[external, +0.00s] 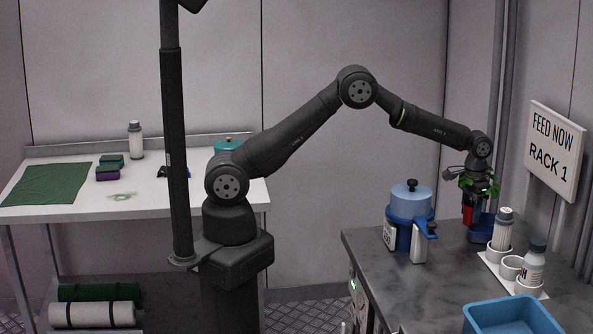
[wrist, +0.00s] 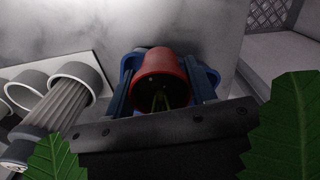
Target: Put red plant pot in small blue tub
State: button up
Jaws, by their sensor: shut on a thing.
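The red plant pot (external: 467,215) is held in my gripper (external: 473,208) above the right-hand bench, with green leaves (external: 492,184) showing around the wrist. In the wrist view the red pot (wrist: 160,66) sits between my two fingers (wrist: 160,92), which are shut on it. The small blue tub (external: 483,232) stands on the bench right at the pot. In the wrist view the blue tub (wrist: 211,73) shows on both sides of the pot, behind it. The pot hides most of the tub's inside, and I cannot tell whether its base is within the rim.
A white holder (external: 512,266) with a ribbed white bottle (external: 502,230) and another bottle (external: 532,262) stands close to the right. A blue pot-like container (external: 410,205) is to the left. A larger light-blue bin (external: 510,318) is at the front. A sign (external: 553,150) stands behind.

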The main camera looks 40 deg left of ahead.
aim_at(468, 203)
jog(key=o, duration=1)
jog(key=shift+f, duration=0.1)
notch_tip(468, 203, up, 12)
jog(key=shift+r, duration=0.15)
notch_tip(468, 203, down, 13)
jog(key=shift+r, duration=0.2)
notch_tip(468, 203, up, 3)
jog(key=shift+f, duration=0.1)
jog(key=shift+r, duration=0.65)
